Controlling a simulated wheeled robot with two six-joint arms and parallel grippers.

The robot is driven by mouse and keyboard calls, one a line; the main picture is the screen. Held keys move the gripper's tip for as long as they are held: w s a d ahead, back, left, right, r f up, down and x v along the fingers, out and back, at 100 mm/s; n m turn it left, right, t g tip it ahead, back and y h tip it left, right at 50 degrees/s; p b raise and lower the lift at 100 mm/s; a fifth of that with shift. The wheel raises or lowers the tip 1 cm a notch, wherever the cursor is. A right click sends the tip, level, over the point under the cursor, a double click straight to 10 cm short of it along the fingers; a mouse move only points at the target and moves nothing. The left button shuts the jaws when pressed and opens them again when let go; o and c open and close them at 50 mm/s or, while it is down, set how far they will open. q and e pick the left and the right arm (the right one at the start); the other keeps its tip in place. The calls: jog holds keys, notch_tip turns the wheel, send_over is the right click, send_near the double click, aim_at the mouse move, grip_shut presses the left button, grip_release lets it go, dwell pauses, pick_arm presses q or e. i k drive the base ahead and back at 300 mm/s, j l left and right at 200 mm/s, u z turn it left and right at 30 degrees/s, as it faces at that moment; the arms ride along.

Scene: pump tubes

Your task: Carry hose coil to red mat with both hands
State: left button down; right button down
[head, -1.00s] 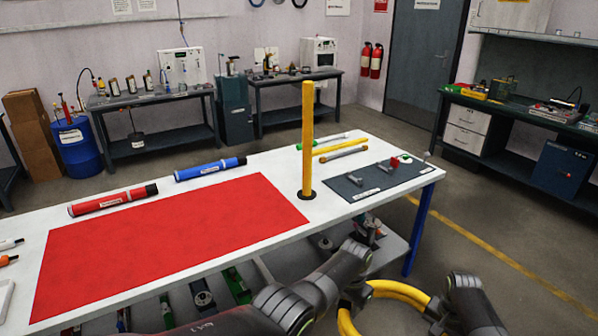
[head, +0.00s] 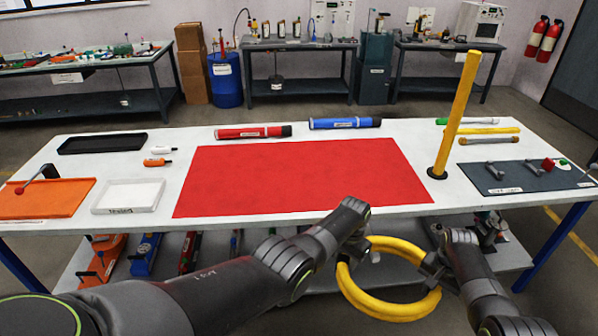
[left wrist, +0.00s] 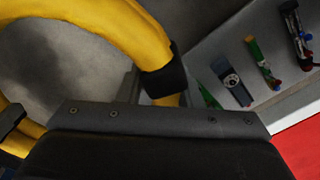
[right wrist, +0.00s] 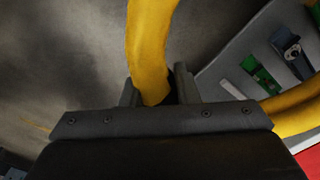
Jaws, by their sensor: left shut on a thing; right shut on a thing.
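The yellow hose coil (head: 385,309) hangs in the air between my two grippers, in front of the white table's near edge. My left gripper (head: 358,246) is shut on the coil's upper left side. My right gripper (head: 432,268) is shut on its right side. Both wrist views show the yellow hose close up, in the left wrist view (left wrist: 110,30) and in the right wrist view (right wrist: 150,45). The red mat (head: 300,175) lies flat and bare on the table, beyond and to the left of the coil.
A yellow post (head: 458,115) stands upright right of the mat. A red tube (head: 248,132) and a blue tube (head: 340,123) lie behind it. A white tray (head: 130,196) and an orange tray (head: 50,199) are at left. A dark board (head: 520,176) lies at right.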

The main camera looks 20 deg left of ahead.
aim_at(301, 171)
jog(key=u, duration=0.75)
jog(key=i, duration=1.5)
